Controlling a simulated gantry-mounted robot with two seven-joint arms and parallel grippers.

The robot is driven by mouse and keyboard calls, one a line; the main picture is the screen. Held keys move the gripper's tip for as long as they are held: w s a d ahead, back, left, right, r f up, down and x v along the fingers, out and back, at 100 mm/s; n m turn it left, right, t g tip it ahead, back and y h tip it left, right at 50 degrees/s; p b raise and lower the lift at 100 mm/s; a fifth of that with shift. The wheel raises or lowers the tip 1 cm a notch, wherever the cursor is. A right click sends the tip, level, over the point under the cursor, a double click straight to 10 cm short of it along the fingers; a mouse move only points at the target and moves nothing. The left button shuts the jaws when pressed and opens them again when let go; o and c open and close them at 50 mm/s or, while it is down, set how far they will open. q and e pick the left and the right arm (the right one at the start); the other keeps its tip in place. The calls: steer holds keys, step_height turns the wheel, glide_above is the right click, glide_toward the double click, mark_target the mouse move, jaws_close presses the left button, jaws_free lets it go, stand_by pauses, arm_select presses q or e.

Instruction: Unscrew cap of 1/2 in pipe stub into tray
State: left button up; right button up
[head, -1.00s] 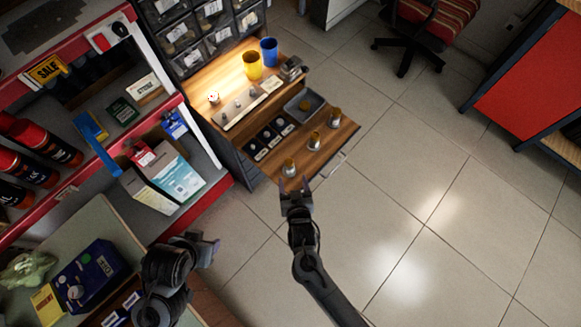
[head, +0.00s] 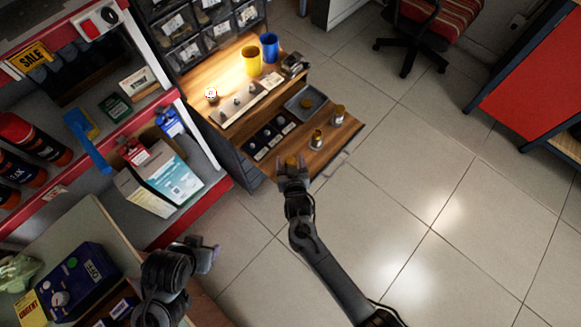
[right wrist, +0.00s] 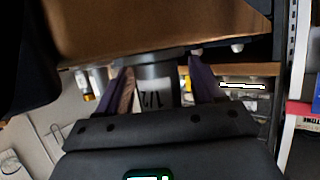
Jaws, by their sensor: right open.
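Three short pipe stubs with brass caps stand near the front of the wooden bench. In the head view the nearest stub's cap (head: 290,161) shows just behind my right gripper (head: 293,171), which hides most of that stub. In the right wrist view this grey stub (right wrist: 158,88) bears an upside-down "1/2" label. The open fingers of my right gripper (right wrist: 163,85) stand on either side of it; I cannot tell whether they touch it. Its cap is hidden there. The grey tray (head: 290,104) lies behind the stubs. My left gripper (head: 210,256) is at lower left, jaws unclear.
The other two capped stubs (head: 316,140) (head: 338,115) stand to the right and farther back. A dark panel with round parts (head: 270,136) lies left of the tray. Yellow (head: 251,61) and blue (head: 269,47) cups stand at the back. Open floor lies right of the bench.

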mark_target(290, 159)
jaws_close()
steer(key=shift+a, duration=0.1)
stand_by(0.4)
steer(key=shift+r, duration=0.15)
steer(key=shift+r+p, duration=0.35)
steer(key=shift+r, duration=0.05)
step_height(290, 159, up, 4)
steer(key=shift+f+p, duration=0.2)
steer(key=shift+p, duration=0.75)
steer(key=d+r+p, duration=0.3)
steer(key=d+r, duration=0.3)
steer(key=d, duration=0.5)
steer(key=shift+w+d+r+p, duration=0.2)
steer(key=shift+w+d+p, duration=0.2)
steer(key=shift+w, duration=0.05)
